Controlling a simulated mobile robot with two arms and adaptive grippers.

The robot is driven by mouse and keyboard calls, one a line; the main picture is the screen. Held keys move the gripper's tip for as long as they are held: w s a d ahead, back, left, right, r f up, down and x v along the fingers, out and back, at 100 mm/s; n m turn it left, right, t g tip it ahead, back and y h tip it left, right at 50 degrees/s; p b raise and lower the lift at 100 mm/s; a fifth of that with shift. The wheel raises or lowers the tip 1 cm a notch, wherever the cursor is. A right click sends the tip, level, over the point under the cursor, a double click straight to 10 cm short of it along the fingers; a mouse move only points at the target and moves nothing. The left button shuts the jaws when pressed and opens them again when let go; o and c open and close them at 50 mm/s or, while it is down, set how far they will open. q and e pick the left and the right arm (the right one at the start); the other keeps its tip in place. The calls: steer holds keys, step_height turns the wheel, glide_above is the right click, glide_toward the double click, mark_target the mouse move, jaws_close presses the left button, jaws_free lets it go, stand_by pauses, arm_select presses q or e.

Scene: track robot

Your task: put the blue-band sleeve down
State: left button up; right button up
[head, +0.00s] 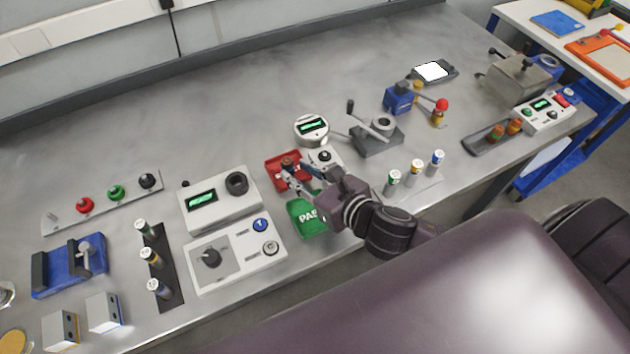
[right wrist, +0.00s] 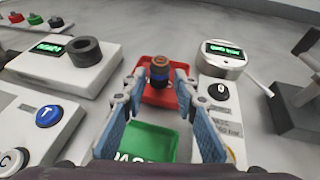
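The blue-band sleeve (right wrist: 159,70) is a short bronze cylinder with a dark top opening and a blue band low on its side. It stands upright in the red tray (right wrist: 158,97). In the head view the sleeve (head: 287,163) shows at the red tray's (head: 272,158) middle. My right gripper (right wrist: 160,78) is open, with a blue-padded finger on each side of the sleeve and a visible gap at both sides. In the head view the right gripper (head: 298,170) reaches over the red tray from the lower right. My left gripper is not in view.
A green tray (head: 306,218) lies just in front of the red one. A control box (head: 215,198) is at left, and a round gauge (head: 311,128) stands behind at right. Several small capped cylinders (head: 415,170) stand to the right. The bench behind is clear.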

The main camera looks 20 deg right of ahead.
steer(key=v, duration=0.6)
steer(key=shift+f+b, duration=0.1)
steer(key=shift+b, duration=0.2)
steer(key=shift+s+d+r, duration=0.15)
steer(key=shift+s+r, duration=0.2)
steer(key=shift+s, duration=0.15)
